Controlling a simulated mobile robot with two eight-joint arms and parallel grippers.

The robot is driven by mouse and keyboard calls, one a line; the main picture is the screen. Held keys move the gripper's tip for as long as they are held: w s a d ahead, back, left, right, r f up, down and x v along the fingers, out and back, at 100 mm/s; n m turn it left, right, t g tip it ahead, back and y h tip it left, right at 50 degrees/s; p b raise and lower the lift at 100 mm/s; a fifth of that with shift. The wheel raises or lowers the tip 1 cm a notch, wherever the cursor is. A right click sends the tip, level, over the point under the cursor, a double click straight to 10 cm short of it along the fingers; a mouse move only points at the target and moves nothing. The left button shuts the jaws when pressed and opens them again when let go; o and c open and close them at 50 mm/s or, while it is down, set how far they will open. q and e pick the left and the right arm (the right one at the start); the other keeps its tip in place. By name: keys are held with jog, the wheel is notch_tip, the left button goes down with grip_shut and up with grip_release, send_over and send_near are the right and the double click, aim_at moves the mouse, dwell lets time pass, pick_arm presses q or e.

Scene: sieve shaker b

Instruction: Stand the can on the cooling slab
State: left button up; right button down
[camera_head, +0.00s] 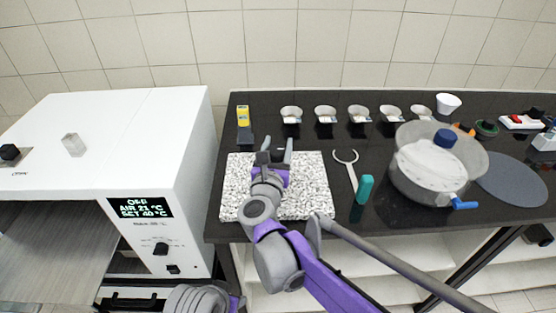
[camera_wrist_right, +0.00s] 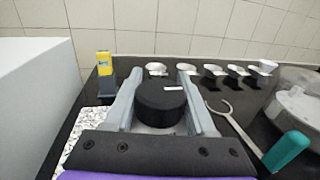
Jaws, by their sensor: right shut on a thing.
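The cooling slab looks like a white, black-speckled square plate (camera_head: 312,190) on the dark bench; a corner of it shows in the right wrist view (camera_wrist_right: 84,125). My right gripper (camera_head: 276,156) is over the slab's back half. In the right wrist view, its fingers (camera_wrist_right: 160,98) are shut on the can (camera_wrist_right: 162,102), which shows as a dark round top with a small white mark. The can's lower part is hidden, so I cannot tell whether it touches the slab. My left gripper is not in view.
A yellow-and-dark device (camera_head: 243,117) stands behind the slab's left edge. Several small bowls line the back. A fork-ended tool (camera_head: 350,170), a teal object (camera_head: 364,190) and a large glass bowl (camera_head: 430,165) are right of the slab. A white oven (camera_head: 160,190) stands left.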

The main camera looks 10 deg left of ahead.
jog(key=shift+w+f, duration=0.15)
jog(key=shift+f, duration=1.95)
jog(key=shift+c, duration=1.2)
grip_release()
jog(key=shift+f+b, duration=0.1)
jog(key=shift+b, duration=0.2)
jog(key=s+d, duration=0.1)
jog(key=s, duration=1.1)
